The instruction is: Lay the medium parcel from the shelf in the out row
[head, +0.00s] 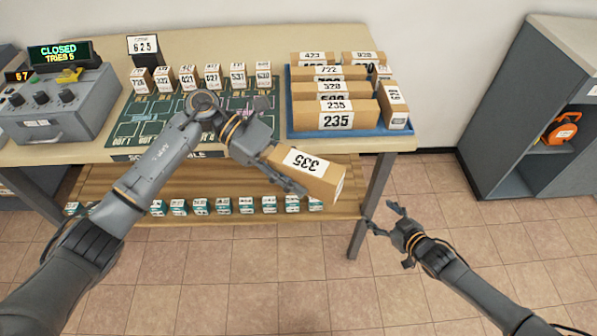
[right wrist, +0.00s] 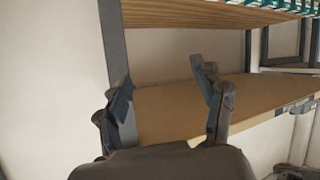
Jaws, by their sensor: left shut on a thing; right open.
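My left gripper (head: 284,168) is shut on the parcel's left end. The green mat (head: 150,127) on the table has outlined spaces, with an OUT row marked along its front edge; my left arm hides part of it. The wooden lower shelf (head: 290,217) is under the table. My right gripper (head: 383,220) is open and empty, to the right of the table's front leg; its spread fingers show in the right wrist view (right wrist: 165,100).
A blue tray (head: 350,133) packed with parcels stands right of the mat. Several small numbered boxes (head: 212,76) line the mat's back. Small teal-and-white boxes (head: 223,206) line the shelf. A grey control box (head: 60,100) stands left. A grey cabinet (head: 520,110) is at right.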

